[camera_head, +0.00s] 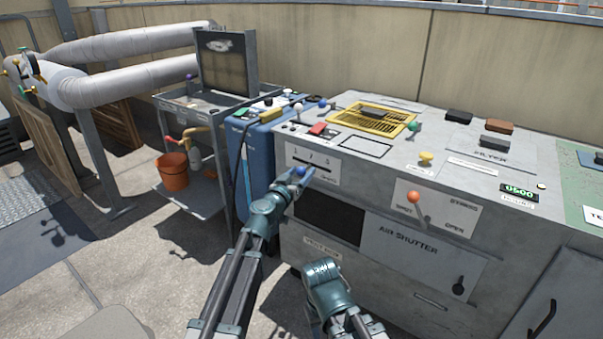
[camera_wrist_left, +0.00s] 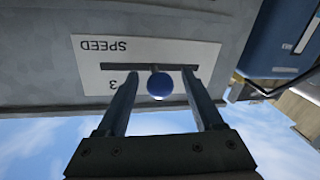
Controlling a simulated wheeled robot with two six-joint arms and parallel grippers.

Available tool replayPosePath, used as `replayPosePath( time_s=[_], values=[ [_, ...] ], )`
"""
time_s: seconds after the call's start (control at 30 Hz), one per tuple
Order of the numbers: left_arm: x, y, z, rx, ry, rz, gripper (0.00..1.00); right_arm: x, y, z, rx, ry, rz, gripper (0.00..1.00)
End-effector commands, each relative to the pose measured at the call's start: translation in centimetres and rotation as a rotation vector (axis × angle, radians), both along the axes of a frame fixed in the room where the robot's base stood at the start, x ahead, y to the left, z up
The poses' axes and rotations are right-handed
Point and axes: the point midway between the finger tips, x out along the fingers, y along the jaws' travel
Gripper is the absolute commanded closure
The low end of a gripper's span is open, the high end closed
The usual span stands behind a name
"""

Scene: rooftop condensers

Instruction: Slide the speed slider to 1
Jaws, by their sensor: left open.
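The white speed plate (camera_head: 318,181) is on the front of the grey cabinet, with numbers along its top. The round blue slider knob (camera_head: 301,171) stands out from it. In the left wrist view the plate (camera_wrist_left: 205,52) is upside down, with SPEED and a 3 legible. There the blue knob (camera_wrist_left: 160,87) is near the middle of the dark slot. My left gripper (camera_head: 296,180) is open at the plate, its fingers (camera_wrist_left: 160,98) on either side of the knob with gaps. My right arm's end (camera_head: 322,270) is low before the cabinet; its fingers cannot be made out.
An orange-knobbed lever (camera_head: 415,197) juts from the cabinet front right of the plate. A blue box (camera_head: 249,150) stands left of the cabinet, beside a cart (camera_head: 205,196) with an orange bucket (camera_head: 174,172). Space before the cabinet's left part is taken by my arms.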

Motion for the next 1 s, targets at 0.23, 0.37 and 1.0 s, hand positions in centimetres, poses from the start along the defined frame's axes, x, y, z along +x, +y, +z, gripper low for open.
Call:
replayPosePath(
  time_s=[0.23, 0.37, 1.0],
  values=[
    [0.51, -0.26, 0.0, 0.0, 0.0, 0.0, 0.31, 0.0, 0.0, 0.0, 0.0, 0.0, 0.0, 0.5],
    [0.49, -0.25, 0.0, 0.0, 0.0, 0.0, 0.31, 0.0, 0.0, 0.0, 0.0, 0.0, 0.0, 0.5],
    [0.48, -0.22, 0.0, 0.0, 0.0, 0.0, 1.0, 0.0, 0.0, 0.0, 0.0, 0.0, 0.0, 0.5]
  ],
)
